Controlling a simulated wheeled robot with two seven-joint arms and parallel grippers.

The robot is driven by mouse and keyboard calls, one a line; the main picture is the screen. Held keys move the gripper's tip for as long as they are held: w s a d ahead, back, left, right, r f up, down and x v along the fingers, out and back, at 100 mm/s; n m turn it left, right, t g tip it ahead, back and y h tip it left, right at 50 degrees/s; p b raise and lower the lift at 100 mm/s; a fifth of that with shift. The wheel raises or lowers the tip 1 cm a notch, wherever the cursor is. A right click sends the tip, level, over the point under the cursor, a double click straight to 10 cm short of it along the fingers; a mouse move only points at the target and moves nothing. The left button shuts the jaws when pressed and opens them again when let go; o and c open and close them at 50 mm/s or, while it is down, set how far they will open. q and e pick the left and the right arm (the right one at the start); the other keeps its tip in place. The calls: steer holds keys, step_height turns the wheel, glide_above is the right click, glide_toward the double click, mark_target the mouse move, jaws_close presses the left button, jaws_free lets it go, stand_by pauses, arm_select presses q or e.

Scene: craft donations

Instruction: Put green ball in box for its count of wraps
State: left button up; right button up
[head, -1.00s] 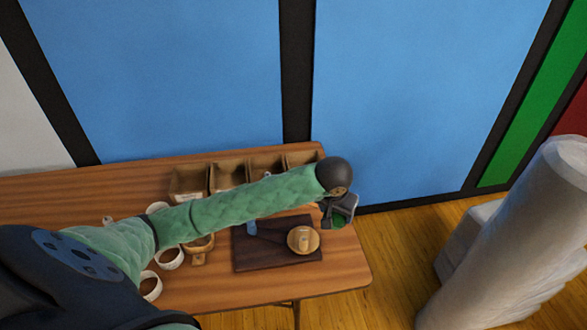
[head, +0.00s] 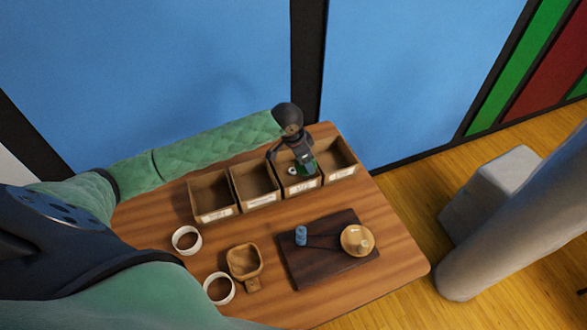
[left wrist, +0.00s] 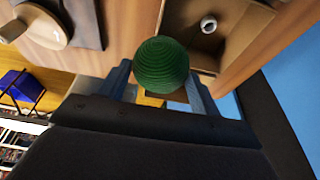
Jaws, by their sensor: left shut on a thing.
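My left gripper (head: 304,161) is shut on the green ball (head: 308,168), which has fine ridges around it. The ball also shows large between the fingers in the left wrist view (left wrist: 162,65); its wraps are too fine to count. In the head view it is at the third box from the left (head: 303,187); I cannot tell how far above or inside it is. A small white ring (head: 292,170) shows at that box. The first (head: 213,215), second (head: 259,202) and rightmost (head: 342,173) boxes look empty. Their labels are too small to read. My right gripper is not in view.
A dark board (head: 325,270) holds a blue cylinder (head: 301,236) and a round wooden dish (head: 355,245). The table's right front corner (head: 405,262) is bare.

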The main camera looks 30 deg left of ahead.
arm_select(q)
steer(key=w+a+m+g+h+p, duration=0.1)
steer(key=w+a+m+g+p, duration=0.2)
steer(key=a+m, duration=0.35)
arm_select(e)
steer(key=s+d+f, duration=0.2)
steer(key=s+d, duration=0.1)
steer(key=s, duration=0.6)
arm_select(q)
step_height(320, 180, down, 6)
steer(key=t+b, duration=0.1)
steer(key=b, duration=0.3)
steer(key=shift+a+f, duration=0.25)
steer(key=shift+a, duration=0.2)
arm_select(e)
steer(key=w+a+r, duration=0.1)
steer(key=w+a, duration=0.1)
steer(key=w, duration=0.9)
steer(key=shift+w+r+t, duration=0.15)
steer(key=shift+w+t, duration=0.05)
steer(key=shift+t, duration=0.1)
arm_select(q)
steer(key=o, duration=1)
steer(key=shift+o, duration=0.2)
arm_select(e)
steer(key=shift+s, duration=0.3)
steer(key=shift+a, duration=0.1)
